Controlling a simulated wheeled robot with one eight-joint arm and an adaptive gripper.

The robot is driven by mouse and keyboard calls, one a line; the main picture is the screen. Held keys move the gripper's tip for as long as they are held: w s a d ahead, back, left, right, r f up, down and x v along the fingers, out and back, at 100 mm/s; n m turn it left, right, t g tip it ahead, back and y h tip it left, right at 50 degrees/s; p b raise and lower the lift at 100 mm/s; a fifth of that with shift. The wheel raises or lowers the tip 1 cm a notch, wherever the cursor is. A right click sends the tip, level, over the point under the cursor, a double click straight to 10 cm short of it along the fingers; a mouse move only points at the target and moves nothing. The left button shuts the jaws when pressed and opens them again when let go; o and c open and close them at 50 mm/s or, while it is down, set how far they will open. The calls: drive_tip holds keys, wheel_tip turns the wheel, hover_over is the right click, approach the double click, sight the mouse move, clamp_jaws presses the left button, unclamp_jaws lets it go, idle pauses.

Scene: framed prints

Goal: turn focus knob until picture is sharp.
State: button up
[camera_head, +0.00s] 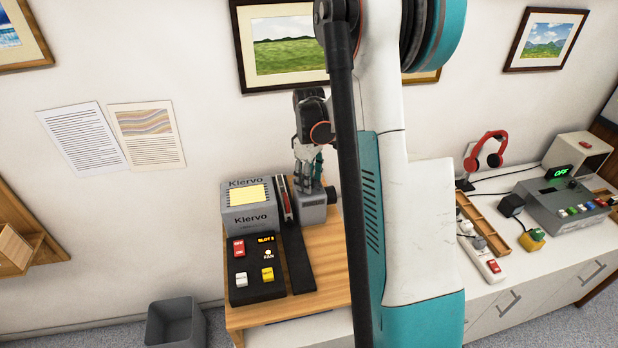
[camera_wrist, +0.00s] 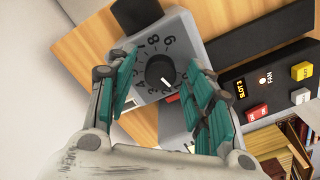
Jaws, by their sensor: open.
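The focus knob (camera_wrist: 160,71) is a round black knob with a white pointer line, set in a numbered dial on a grey housing (camera_wrist: 188,32). In the wrist view my gripper (camera_wrist: 155,88) is open, with one teal finger on each side of the knob and no clear contact. In the head view my gripper (camera_head: 308,178) is over the grey housing (camera_head: 313,212) at the back of the wooden table, and the knob is hidden there. The Klervo projector (camera_head: 249,205) has a lit yellow panel (camera_head: 247,194). No projected picture is clearly seen.
A black control panel (camera_head: 256,268) with red, white and yellow buttons sits in front of the projector. A black strip (camera_head: 297,258) runs beside it on the wooden table (camera_head: 328,262). A white cabinet (camera_head: 530,285) with a grey console (camera_head: 566,205) stands at right. A grey bin (camera_head: 175,322) is on the floor.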

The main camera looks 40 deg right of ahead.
drive_tip(key=c, duration=1.1)
drive_tip(key=shift+m, duration=0.3)
drive_tip(key=m+b, duration=0.2)
drive_tip(key=m, duration=0.1)
drive_tip(key=shift+f+m, duration=0.1)
drive_tip(key=shift+m, duration=0.2)
drive_tip(key=m+b, duration=0.1)
drive_tip(key=m, duration=0.4)
drive_tip(key=shift+m+b, duration=0.3)
drive_tip(key=shift+b, duration=0.1)
drive_tip(key=m+b, duration=0.1)
drive_tip(key=m, duration=0.6)
drive_tip(key=m+b, duration=0.1)
drive_tip(key=m, duration=0.5)
drive_tip(key=shift+m, duration=0.4)
